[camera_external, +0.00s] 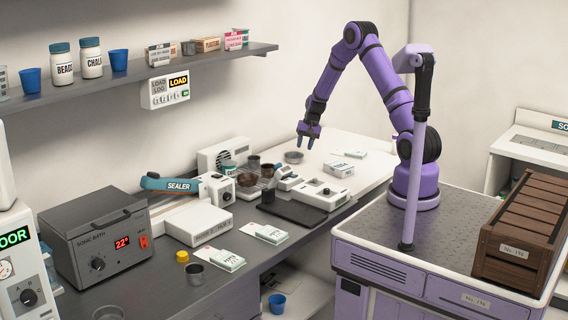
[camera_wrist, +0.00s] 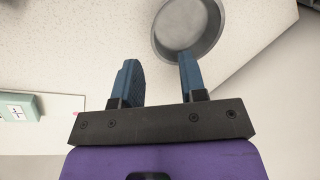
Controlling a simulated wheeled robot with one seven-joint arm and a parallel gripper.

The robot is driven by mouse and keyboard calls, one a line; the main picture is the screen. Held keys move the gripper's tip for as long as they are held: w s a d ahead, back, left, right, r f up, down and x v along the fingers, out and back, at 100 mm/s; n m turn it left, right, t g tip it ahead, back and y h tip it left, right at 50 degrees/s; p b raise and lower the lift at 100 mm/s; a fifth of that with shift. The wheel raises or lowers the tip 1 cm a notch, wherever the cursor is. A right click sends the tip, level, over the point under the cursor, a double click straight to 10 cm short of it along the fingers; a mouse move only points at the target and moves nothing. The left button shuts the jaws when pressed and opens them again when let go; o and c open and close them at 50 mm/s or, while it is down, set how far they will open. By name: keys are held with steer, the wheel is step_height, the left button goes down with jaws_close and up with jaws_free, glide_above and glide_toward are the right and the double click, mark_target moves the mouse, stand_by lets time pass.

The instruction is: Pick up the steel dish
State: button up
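The steel dish (camera_external: 293,157) is a small, shallow, round grey dish on the white part of the counter, towards the back. My gripper (camera_external: 308,138) points down above the counter close to the dish, a little to its right in the external view. In the wrist view my gripper (camera_wrist: 158,76) shows two blue fingers spread apart with nothing between them. The dish (camera_wrist: 186,27) is at the top of that view, beyond the fingertips. The right fingertip overlaps its near rim in the picture; I cannot tell if they touch.
A white box with a label (camera_external: 341,168) lies right of the dish. Dark cups (camera_external: 253,163) and a white device (camera_external: 319,193) stand in front of it. In the wrist view a pale green box (camera_wrist: 18,107) is at the left. The wall is close behind.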

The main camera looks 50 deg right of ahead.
mark_target(303, 155)
steer(key=x, duration=0.4)
steer(key=shift+s+a+f, duration=0.1)
steer(key=shift+s+f, duration=0.1)
steer(key=shift+f, duration=0.2)
jaws_close()
steer(key=shift+r, duration=0.15)
